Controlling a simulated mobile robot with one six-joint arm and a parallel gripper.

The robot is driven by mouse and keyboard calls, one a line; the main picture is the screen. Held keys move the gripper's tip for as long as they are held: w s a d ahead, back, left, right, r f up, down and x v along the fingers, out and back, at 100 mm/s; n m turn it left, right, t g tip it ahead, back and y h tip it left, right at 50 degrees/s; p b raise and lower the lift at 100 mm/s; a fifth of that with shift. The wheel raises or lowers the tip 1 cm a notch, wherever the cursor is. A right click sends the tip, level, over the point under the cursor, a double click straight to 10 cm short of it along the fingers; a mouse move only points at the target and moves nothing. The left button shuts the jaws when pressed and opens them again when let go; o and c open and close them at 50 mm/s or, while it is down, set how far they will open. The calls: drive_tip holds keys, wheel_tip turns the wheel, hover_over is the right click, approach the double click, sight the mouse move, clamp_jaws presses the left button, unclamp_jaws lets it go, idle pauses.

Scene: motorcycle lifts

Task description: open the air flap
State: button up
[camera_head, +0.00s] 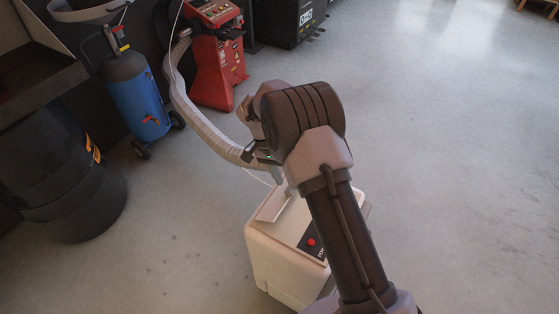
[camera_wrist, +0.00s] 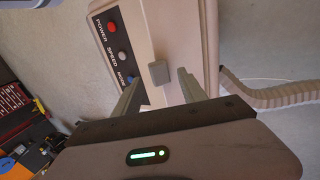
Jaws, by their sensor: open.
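A white box-shaped machine (camera_head: 278,262) stands on the floor below my arm. Its air flap (camera_head: 271,205) is a pale plate on the top, which looks tilted up at an angle; how far it is open I cannot tell. In the wrist view the flap (camera_wrist: 178,28) carries a small grey handle block (camera_wrist: 158,72). My gripper (camera_wrist: 157,88) is open, with one finger on each side of the handle's line. The handle lies between or just ahead of the fingertips; contact is not visible. In the head view my arm partly hides the gripper (camera_head: 283,186) and the machine.
A control panel with a red button (camera_head: 311,242) lies beside the flap. A ribbed hose (camera_head: 205,128) runs from the machine toward a red unit (camera_head: 216,62). A blue cylinder (camera_head: 138,95) and black barrel (camera_head: 65,175) stand left. Floor at right is clear.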

drive_tip(key=p+v, duration=0.4)
drive_tip(key=v, duration=1.1)
drive_tip(key=shift+r, duration=0.3)
drive_tip(key=shift+a, duration=0.15)
